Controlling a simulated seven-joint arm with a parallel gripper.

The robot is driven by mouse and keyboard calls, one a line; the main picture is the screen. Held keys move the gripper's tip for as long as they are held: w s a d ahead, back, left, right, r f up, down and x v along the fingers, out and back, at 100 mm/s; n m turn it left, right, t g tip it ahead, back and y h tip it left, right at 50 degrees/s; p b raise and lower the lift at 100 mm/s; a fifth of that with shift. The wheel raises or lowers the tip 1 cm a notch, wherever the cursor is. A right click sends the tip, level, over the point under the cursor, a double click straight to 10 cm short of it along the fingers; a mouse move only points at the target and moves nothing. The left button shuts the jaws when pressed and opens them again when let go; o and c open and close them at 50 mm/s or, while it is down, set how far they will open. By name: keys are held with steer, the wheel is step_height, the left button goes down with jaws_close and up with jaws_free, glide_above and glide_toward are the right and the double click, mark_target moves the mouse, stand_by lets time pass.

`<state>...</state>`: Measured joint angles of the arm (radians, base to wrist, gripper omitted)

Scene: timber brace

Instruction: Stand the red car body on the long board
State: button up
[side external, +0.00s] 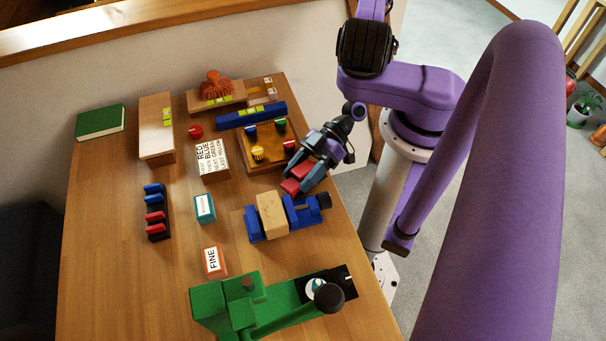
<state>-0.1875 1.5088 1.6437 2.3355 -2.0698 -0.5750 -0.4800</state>
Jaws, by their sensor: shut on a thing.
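My gripper (305,178) is at the right side of the table, shut on a red block-like piece, which I take for the red car body (290,187). The fingers hide part of it. It is just behind the blue vise, and I cannot tell whether it touches the table. A pale wooden board (155,142) with yellow-green marks lies at the back left, well apart from my gripper. A shorter wooden piece (217,99) with an orange tentacled figure on it is at the back. I cannot tell for certain which is the long board.
A blue vise (254,228) holds a wooden block (271,214). Near my gripper is a wooden tray (262,165) with coloured pegs. A lettered box (213,163), a blue level (251,115), a clip rack (156,212) and a green machine (240,305) stand around. The front left of the table is clear.

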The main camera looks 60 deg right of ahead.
mark_target(301, 170)
steer(key=shift+r, duration=4.85)
steer(key=w+d+r+m+t+h, duration=0.3)
steer(key=w+m+h, duration=0.1)
steer(key=w, duration=0.4)
steer(key=w+d+r+m+t+h, duration=0.3)
steer(key=w+r+m+h, duration=0.1)
steer(key=w, duration=0.4)
steer(key=w+d+r+m+t+h, duration=0.3)
steer(key=w+m+h, duration=0.2)
steer(key=w, duration=0.4)
steer(key=shift+d+r+m+t, duration=0.15)
steer(key=shift+d+m+t, duration=0.2)
steer(key=shift+m, duration=0.45)
